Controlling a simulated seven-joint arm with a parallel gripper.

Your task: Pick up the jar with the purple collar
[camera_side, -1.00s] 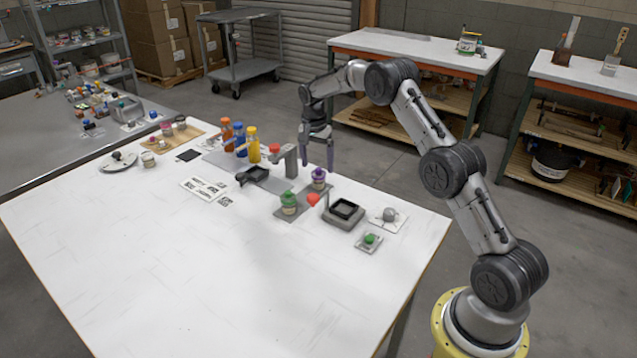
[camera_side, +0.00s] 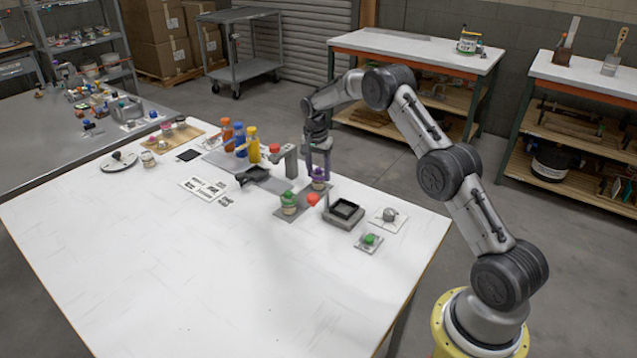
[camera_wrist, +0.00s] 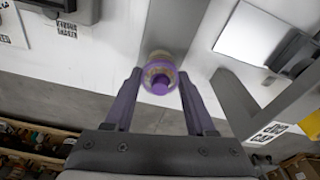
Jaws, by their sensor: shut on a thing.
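The fingers hide part of the jar in the side view. I see no clear gap under the jar.
A jar with a green collar (camera_side: 289,204) and a red piece (camera_side: 313,200) are close by. A dark square tray (camera_side: 344,212) sits to the right. The table's front is clear.

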